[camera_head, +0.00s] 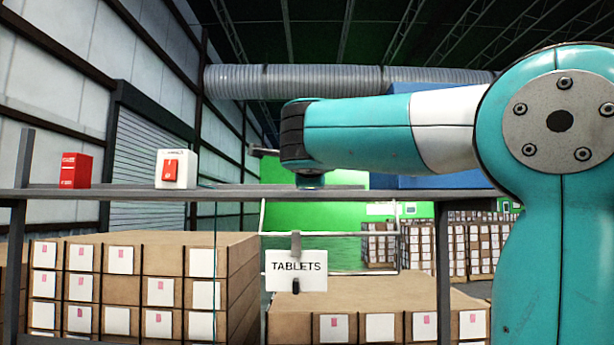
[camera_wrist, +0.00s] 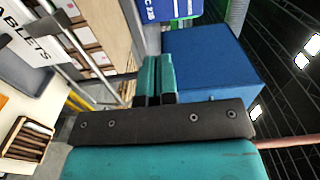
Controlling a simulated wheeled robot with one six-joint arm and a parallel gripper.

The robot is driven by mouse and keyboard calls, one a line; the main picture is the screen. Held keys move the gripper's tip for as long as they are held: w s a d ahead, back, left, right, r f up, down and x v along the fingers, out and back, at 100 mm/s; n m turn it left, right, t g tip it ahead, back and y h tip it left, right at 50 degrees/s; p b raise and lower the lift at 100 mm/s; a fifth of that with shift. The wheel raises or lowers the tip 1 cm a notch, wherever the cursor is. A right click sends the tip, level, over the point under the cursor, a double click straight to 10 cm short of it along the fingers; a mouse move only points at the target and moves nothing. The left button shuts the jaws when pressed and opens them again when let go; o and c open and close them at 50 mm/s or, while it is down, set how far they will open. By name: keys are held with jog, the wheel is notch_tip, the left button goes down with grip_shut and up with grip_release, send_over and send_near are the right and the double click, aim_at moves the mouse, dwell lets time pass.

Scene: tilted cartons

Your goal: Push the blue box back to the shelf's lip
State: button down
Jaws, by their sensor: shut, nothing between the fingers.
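A large plain blue box (camera_wrist: 210,62) fills the upper middle of the wrist view, just right of my fingers. In the head view, a blue box (camera_head: 428,182) shows above and below my arm, which hides its middle. My gripper (camera_wrist: 160,58) is shut and empty, with its two teal fingers together beside the box's left side in the wrist view. I cannot tell whether they touch it. In the head view, part of my gripper (camera_head: 309,181) shows low over the shelf (camera_head: 240,194), left of the blue box.
A red carton (camera_head: 76,170) and a white carton with a red patch (camera_head: 177,169) stand on the shelf at left. A TABLETS sign (camera_head: 296,270) hangs below the shelf. Stacked brown cartons (camera_head: 140,262) fill the space underneath. A blue labelled thing (camera_wrist: 172,9) shows beyond my fingers.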

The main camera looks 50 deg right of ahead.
jog(key=p+x, duration=0.8)
jog(key=x, duration=0.5)
jog(key=shift+w+d+p, duration=0.2)
jog(key=shift+p, duration=0.1)
jog(key=shift+w+d, duration=0.25)
jog(key=shift+d, duration=0.05)
jog(key=x, duration=0.2)
jog(key=shift+w+d+f+b, duration=0.15)
jog(key=shift+w+d+b, duration=0.05)
jog(key=shift+b, duration=0.2)
jog(key=shift+w+d, duration=0.15)
